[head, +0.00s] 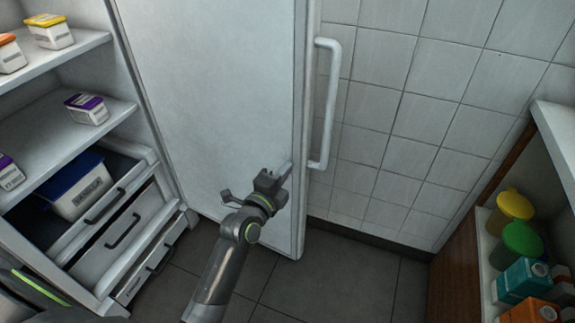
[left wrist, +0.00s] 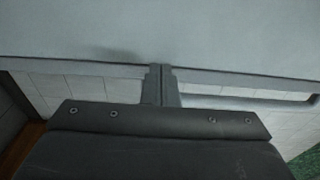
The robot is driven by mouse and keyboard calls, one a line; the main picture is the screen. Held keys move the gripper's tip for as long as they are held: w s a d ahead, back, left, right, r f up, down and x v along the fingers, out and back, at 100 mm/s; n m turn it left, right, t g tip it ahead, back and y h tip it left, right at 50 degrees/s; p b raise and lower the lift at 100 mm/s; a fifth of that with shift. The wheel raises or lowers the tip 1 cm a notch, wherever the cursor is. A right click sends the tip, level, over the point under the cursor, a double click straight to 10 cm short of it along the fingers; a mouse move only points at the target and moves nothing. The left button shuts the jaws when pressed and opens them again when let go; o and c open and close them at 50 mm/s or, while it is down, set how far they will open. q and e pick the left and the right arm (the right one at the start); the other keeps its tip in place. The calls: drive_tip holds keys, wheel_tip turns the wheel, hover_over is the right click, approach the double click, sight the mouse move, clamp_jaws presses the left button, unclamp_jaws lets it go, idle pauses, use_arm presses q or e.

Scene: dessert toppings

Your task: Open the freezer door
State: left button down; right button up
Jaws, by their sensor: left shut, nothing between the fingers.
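The freezer door (head: 215,90) is a large white panel standing wide open, with its inner face towards me. Its white bar handle (head: 330,105) shows past the door's free edge on the right. My left gripper (head: 285,172) is shut and empty at the inner face, near the free edge. In the left wrist view the closed fingers (left wrist: 162,80) reach to the door's edge (left wrist: 230,76); I cannot tell if they touch it. The freezer body (head: 130,105) is open at the left. My right gripper is not in view.
Shelves at left hold small tubs (head: 86,108); a blue-lidded box (head: 78,185) sits in an open drawer below. A tiled wall (head: 400,110) stands behind the door. A shelf unit (head: 460,250) with bottles and cartons is at right. Dark floor (head: 340,275) is clear between.

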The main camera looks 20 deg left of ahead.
use_arm(q)
drive_tip(key=shift+w, duration=0.7)
drive_tip(key=shift+w+d, duration=0.1)
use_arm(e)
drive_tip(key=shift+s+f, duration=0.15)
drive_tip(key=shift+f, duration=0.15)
use_arm(q)
drive_tip(key=w+d+b, duration=0.1)
drive_tip(key=w+b, duration=0.1)
drive_tip(key=w, duration=1)
drive_tip(key=shift+d+b, duration=0.3)
drive_tip(key=shift+b, duration=0.05)
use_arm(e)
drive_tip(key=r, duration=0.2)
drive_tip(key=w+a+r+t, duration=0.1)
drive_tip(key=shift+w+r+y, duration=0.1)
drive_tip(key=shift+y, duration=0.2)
use_arm(q)
drive_tip(key=shift+s+f, duration=0.1)
drive_tip(key=shift+s, duration=0.05)
